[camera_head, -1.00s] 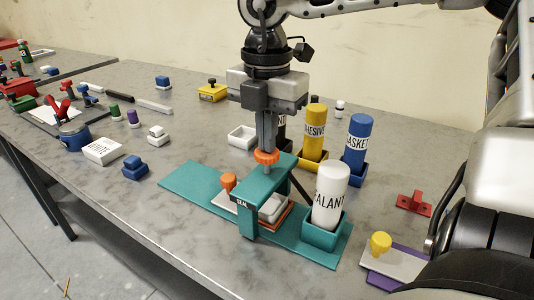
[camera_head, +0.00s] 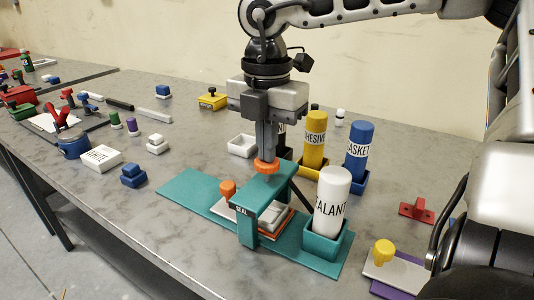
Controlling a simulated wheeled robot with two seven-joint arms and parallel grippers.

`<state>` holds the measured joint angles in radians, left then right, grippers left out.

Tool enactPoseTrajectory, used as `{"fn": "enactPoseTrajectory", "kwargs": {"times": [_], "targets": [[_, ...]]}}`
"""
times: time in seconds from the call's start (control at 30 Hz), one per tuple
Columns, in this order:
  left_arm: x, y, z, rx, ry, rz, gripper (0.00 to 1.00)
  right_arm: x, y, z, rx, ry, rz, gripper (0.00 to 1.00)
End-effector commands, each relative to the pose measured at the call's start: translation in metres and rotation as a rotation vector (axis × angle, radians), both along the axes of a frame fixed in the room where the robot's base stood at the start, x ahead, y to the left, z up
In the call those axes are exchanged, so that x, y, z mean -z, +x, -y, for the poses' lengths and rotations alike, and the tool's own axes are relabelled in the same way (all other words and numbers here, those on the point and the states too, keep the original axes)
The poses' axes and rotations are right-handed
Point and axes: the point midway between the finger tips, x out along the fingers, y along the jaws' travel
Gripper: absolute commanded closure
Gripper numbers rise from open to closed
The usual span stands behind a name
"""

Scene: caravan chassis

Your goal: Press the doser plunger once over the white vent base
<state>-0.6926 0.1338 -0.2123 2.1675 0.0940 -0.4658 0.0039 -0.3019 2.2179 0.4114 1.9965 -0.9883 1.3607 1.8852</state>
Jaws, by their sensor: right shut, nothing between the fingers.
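The doser (camera_head: 251,231) is a teal arch marked SEAL on a teal base plate (camera_head: 190,187). Its orange plunger (camera_head: 267,166) sits on top of the arch. My right gripper (camera_head: 266,155) is shut and empty, pointing straight down with its fingertips at the plunger's top, seemingly touching it. The white vent base (camera_head: 270,217) lies on an orange-edged plate under and beside the arch, partly hidden by it. My left gripper is not in view.
A white SEALANT bottle (camera_head: 331,205) stands in a teal holder right of the arch. Yellow ADHESIVE (camera_head: 315,140) and blue GASKET (camera_head: 358,150) bottles stand behind. A white box (camera_head: 101,158) and blue block (camera_head: 133,176) lie left. The bench's front is clear.

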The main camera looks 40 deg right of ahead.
Motion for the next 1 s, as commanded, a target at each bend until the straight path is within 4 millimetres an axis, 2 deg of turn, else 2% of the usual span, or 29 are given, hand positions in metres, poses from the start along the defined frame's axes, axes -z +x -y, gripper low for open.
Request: {"fn": "enactPoseTrajectory", "kwargs": {"times": [1.0], "targets": [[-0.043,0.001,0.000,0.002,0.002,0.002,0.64,-0.074,0.000,0.000,0.001,-0.002,0.001,1.00]]}}
